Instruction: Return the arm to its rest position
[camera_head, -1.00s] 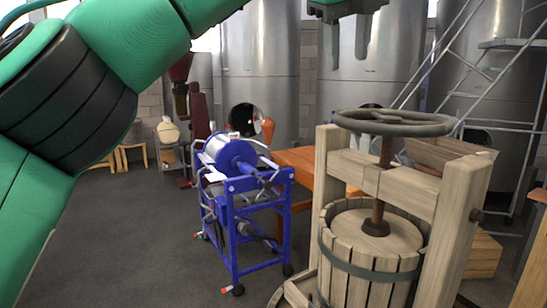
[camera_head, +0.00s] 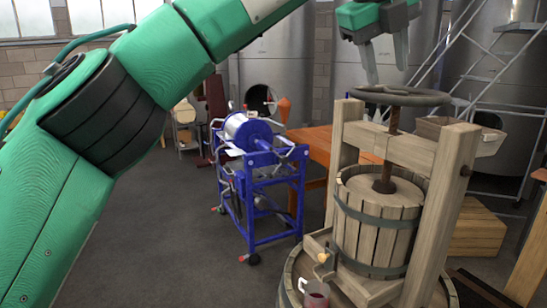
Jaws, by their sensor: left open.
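My left arm is green with black bands. It comes in from the left and reaches across the top of the camera_head view. Its gripper (camera_head: 387,62) hangs fingers down at the upper right, open, with nothing seen between its two grey fingers. It appears above and behind the wooden press's handwheel (camera_head: 400,95) in the picture; the true gap cannot be told. Part of the arm between the forearm and the gripper is outside the picture. My right gripper is not in view.
The wooden basket press (camera_head: 455,190) stands on a barrel (camera_head: 287,284) at right, with a dark red cup (camera_head: 316,294) at its front. A blue wheeled machine (camera_head: 270,190) stands mid-floor before an orange-brown table (camera_head: 318,150). Steel tanks (camera_head: 290,60) stand behind. The grey floor (camera_head: 170,240) at left is clear.

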